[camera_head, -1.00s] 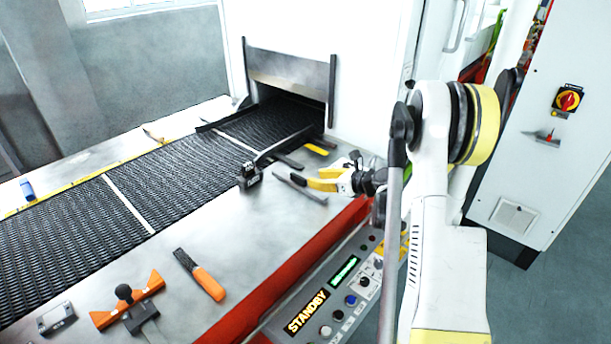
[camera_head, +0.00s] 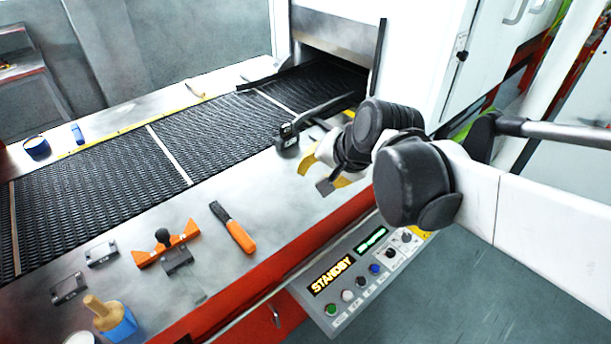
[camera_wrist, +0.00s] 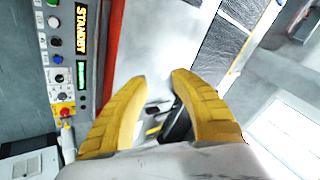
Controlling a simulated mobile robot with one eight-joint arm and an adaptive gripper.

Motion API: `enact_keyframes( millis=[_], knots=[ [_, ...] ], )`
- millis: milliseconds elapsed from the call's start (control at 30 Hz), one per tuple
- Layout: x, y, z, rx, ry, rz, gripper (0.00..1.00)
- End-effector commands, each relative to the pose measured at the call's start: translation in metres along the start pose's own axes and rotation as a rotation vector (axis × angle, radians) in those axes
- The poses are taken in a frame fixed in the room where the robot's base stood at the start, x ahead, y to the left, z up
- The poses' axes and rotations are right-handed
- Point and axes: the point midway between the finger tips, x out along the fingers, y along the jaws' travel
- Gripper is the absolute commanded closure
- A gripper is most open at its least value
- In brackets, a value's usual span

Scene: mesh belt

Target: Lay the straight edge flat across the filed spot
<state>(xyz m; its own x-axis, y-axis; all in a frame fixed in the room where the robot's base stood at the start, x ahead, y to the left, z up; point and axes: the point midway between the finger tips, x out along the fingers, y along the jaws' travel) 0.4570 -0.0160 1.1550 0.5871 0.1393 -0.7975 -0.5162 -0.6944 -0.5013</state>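Dark bars (camera_wrist: 180,125) show beyond the fingers in the wrist view, partly covered. I cannot make out the filed spot.
The black mesh belt (camera_head: 225,121) runs behind the ledge (camera_head: 270,190). A black block (camera_head: 288,136) with a long bar stands at its edge. An orange-handled file (camera_head: 235,230), an orange tool (camera_head: 167,245) and a brush (camera_head: 112,318) lie left. The control panel (camera_head: 345,285) is below.

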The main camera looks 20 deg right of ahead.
Motion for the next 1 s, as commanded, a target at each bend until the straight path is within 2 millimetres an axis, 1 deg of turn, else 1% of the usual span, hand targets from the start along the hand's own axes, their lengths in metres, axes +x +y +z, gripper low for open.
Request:
enact_keyframes(
  millis=[33, 100, 200, 333, 467, 1000],
  knots=[
    [-0.012, 0.005, 0.021, -0.143, 0.006, 0.022, 0.71],
    [-0.025, 0.015, 0.04, -0.343, 0.019, 0.057, 0.71],
    [-0.038, 0.028, 0.06, -0.568, 0.031, 0.097, 0.71],
    [-0.046, 0.039, 0.072, -0.741, 0.04, 0.128, 0.71],
    [-0.048, 0.043, 0.075, -0.797, 0.043, 0.14, 0.71],
    [-0.048, 0.043, 0.075, -0.793, 0.043, 0.139, 0.71]
  ],
)
